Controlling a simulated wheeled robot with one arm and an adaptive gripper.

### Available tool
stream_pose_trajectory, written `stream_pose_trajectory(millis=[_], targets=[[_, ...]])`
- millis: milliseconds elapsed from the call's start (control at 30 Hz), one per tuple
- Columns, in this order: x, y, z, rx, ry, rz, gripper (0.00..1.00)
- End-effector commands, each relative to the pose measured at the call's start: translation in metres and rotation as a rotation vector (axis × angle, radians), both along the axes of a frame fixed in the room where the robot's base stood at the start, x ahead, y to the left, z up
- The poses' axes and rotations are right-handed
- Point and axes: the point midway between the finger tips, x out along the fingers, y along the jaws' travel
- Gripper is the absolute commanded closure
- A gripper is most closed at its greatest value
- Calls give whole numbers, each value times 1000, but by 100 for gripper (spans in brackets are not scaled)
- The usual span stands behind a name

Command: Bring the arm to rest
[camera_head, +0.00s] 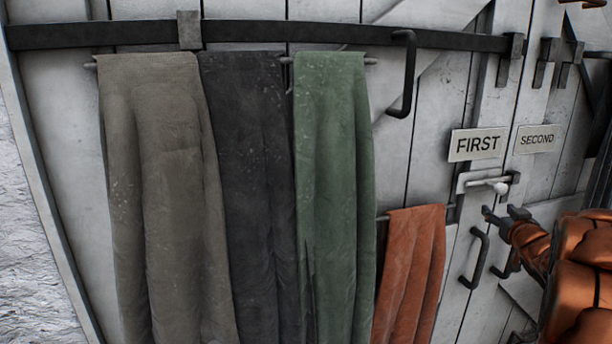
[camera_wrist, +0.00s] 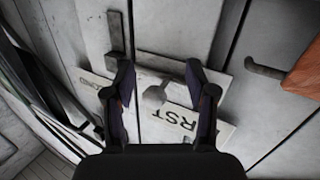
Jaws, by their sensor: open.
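My gripper (camera_head: 503,212) shows at the right of the head view, at the end of my orange-covered arm. It is open, and nothing is held between its fingers. In the wrist view the two dark fingers (camera_wrist: 160,68) stand wide apart. A pale bolt with a round knob (camera_head: 487,183) sits on the white door (camera_head: 425,165), just above the gripper in the head view. In the wrist view the knob (camera_wrist: 154,96) appears between the fingers. The head view shows the fingertips apart from it; the exact depth gap is unclear.
Signs FIRST (camera_head: 475,145) and SECOND (camera_head: 536,139) are above the bolt. Grey (camera_head: 165,200), black (camera_head: 248,180), green (camera_head: 333,190) and orange (camera_head: 410,270) cloths hang at left. Dark handles (camera_head: 476,258) and (camera_head: 404,75) stick out from the door.

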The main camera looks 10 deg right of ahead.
Motion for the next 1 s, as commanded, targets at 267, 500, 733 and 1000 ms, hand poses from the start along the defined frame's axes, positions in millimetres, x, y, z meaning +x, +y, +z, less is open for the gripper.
stream_pose_trajectory(millis=[267, 500, 733, 1000], targets=[[-19, 58, -22, 50, 259, -146, 44], [-67, 127, -57, 127, 521, -209, 44], [-138, 210, -97, 210, 807, -197, 44], [-251, 317, -136, 290, 1178, -85, 44]])
